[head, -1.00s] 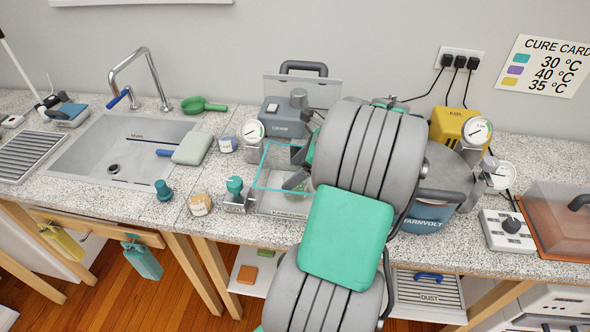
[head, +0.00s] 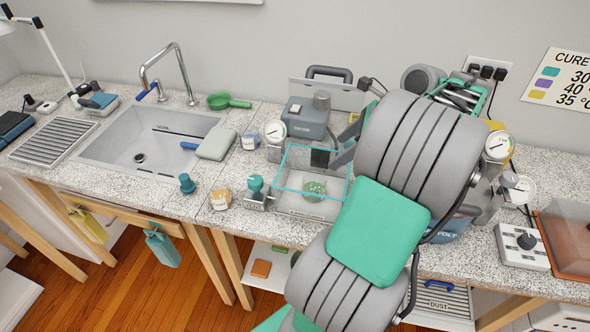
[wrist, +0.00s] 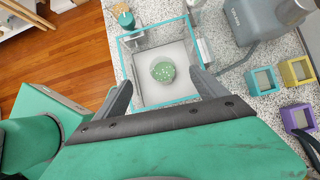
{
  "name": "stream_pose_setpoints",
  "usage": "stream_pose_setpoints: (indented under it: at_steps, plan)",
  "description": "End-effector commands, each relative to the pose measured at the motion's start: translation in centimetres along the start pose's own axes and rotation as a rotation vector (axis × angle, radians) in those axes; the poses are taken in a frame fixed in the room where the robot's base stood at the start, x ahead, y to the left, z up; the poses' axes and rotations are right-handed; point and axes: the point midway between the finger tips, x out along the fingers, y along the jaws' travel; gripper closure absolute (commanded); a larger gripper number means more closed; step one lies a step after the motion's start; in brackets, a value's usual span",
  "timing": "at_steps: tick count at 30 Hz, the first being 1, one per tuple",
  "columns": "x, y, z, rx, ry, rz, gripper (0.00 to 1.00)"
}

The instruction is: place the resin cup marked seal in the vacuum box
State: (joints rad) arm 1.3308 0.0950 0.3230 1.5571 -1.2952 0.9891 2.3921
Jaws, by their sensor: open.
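The vacuum box is a clear, open-topped box with a teal rim (head: 312,147), on the counter right of the sink; its rim also shows in the wrist view (wrist: 137,34). A round green cup with pale specks (head: 314,190) stands upright on the box floor, near the middle in the wrist view (wrist: 163,72). I cannot read any mark on it. My gripper (wrist: 160,79) is open above the box, its two fingers apart on either side of the cup in that view and not holding it. In the head view my arm hides most of the gripper.
A grey-blue pump (head: 307,118) and a gauge (head: 275,131) stand behind the box. A teal-topped valve (head: 256,188) and an orange-labelled cup (head: 221,199) are to its left. Teal (wrist: 262,80), yellow (wrist: 297,71) and purple (wrist: 298,117) square pieces lie to the right in the wrist view.

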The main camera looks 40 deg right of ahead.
Motion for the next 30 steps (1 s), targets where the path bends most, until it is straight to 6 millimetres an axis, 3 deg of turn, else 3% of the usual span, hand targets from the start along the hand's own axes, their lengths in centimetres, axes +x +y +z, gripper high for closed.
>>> stream_pose_setpoints:
  at_steps: [2, 5, 9, 12, 16, 18, 21, 24, 30]
  plan:
    - [1.0, 0.5, 1.8, -0.091, 0.015, 0.007, 0.18]
    - [3.7, 2.4, 6.4, -0.37, 0.061, 0.028, 0.18]
    - [8.4, 8.7, 13.1, -0.972, 0.149, 0.084, 0.18]
    - [10.8, 14.2, 15.5, -1.428, 0.208, 0.14, 0.18]
    - [12.3, 20.9, 15.6, -2.0, 0.273, 0.229, 0.18]
    - [12.6, 23.3, 14.7, -2.247, 0.301, 0.277, 0.18]
    - [12.8, 25.2, 13.5, -2.481, 0.329, 0.331, 0.18]
    - [12.8, 25.7, 12.9, -2.577, 0.342, 0.358, 0.18]
    - [12.8, 25.7, 12.8, -2.585, 0.344, 0.363, 0.18]
